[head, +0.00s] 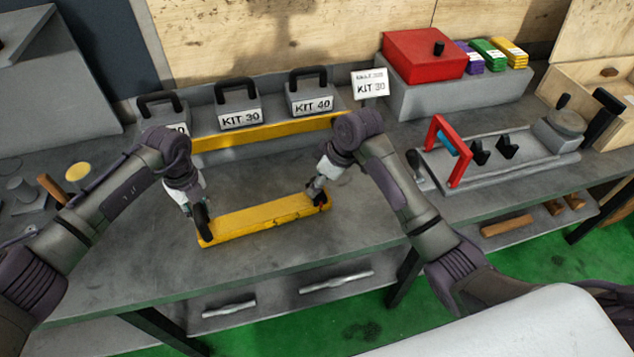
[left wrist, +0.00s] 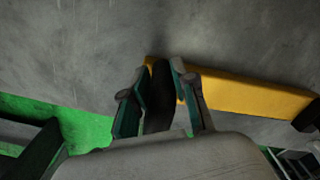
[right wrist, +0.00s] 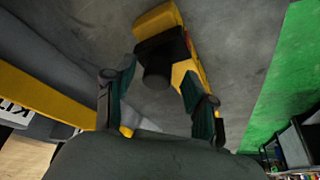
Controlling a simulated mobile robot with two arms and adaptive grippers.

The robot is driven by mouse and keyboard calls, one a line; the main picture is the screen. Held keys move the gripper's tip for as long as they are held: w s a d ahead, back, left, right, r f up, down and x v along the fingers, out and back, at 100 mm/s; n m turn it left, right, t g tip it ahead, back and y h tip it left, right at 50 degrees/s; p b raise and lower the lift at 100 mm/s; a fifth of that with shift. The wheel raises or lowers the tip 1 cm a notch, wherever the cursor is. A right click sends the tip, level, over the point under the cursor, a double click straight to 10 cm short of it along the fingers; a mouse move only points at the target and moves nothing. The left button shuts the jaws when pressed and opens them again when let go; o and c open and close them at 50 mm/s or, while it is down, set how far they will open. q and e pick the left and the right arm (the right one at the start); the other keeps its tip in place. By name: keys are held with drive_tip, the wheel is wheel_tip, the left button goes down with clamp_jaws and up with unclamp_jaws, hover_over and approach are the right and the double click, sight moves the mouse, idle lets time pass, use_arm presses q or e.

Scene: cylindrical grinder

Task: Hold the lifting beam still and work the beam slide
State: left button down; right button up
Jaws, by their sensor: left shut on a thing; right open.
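The yellow lifting beam (head: 255,218) lies on the grey bench. It shows in the left wrist view (left wrist: 250,97) and partly in the right wrist view (right wrist: 157,20). My left gripper (head: 195,208) is at its left end, shut on a dark upright handle (left wrist: 159,95). My right gripper (head: 319,192) is over the beam's right end. In the right wrist view, its fingers (right wrist: 158,80) stand open on either side of a dark knob (right wrist: 156,78) on a dark block, which looks like the beam slide. I cannot tell whether a finger touches it.
Behind the beam stand grey handled blocks labelled KIT (head: 239,115) and a yellow bar (head: 265,131). A red-framed fixture (head: 462,150) and a red box (head: 424,53) are to the right. The bench in front of the beam is clear to its edge.

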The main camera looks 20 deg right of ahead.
drive_tip(key=shift+x, duration=0.8)
clamp_jaws()
drive_tip(key=shift+a, duration=0.1)
